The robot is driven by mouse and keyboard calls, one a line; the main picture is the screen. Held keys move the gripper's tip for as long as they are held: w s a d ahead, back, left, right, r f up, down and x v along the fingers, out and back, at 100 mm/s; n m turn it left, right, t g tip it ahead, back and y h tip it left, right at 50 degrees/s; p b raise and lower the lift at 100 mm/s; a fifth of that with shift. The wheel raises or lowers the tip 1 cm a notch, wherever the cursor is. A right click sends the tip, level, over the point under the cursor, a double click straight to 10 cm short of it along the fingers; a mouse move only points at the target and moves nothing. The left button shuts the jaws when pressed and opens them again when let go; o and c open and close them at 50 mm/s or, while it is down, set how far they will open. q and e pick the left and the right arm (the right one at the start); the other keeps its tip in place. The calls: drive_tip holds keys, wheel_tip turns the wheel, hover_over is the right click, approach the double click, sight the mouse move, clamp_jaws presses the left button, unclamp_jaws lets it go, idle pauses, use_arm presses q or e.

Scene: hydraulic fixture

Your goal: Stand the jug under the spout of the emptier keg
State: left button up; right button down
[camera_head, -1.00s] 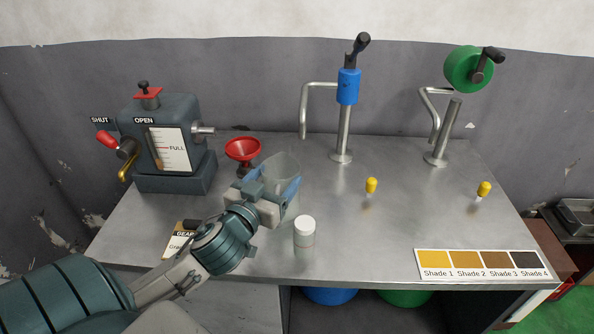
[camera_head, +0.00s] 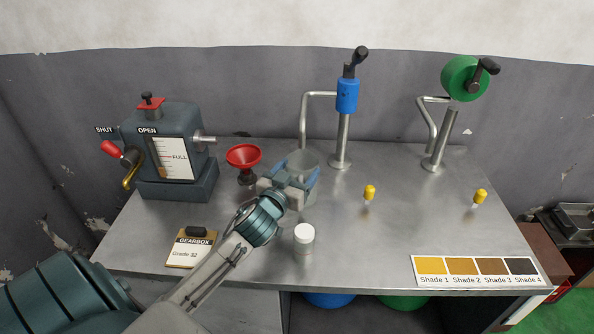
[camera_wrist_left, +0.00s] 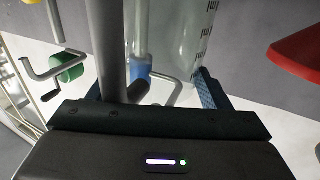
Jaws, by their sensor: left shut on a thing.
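My left gripper (camera_head: 297,176) is shut on the clear jug (camera_head: 302,158), with its blue-padded fingers on the jug's sides. The jug also shows in the left wrist view (camera_wrist_left: 200,35), with measuring marks on its wall. It looks upright; I cannot tell whether its base touches the bench. The jug is in front of and slightly left of the blue pump's spout (camera_head: 303,118). The green pump's spout (camera_head: 433,125) is farther right. The blue keg (camera_head: 330,299) and green keg (camera_head: 404,302) show only their tops under the bench; their levels are hidden. My right gripper is out of view.
The grey tank (camera_head: 175,150) and clipboard (camera_head: 191,248) are left.

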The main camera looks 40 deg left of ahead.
use_arm(q)
drive_tip(key=shift+f, duration=0.3)
drive_tip(key=o, duration=1.4)
drive_tip(key=shift+r, duration=0.15)
drive_tip(key=s+d+b, duration=0.2)
drive_tip(key=s+b, duration=0.1)
drive_tip(key=s, duration=0.9)
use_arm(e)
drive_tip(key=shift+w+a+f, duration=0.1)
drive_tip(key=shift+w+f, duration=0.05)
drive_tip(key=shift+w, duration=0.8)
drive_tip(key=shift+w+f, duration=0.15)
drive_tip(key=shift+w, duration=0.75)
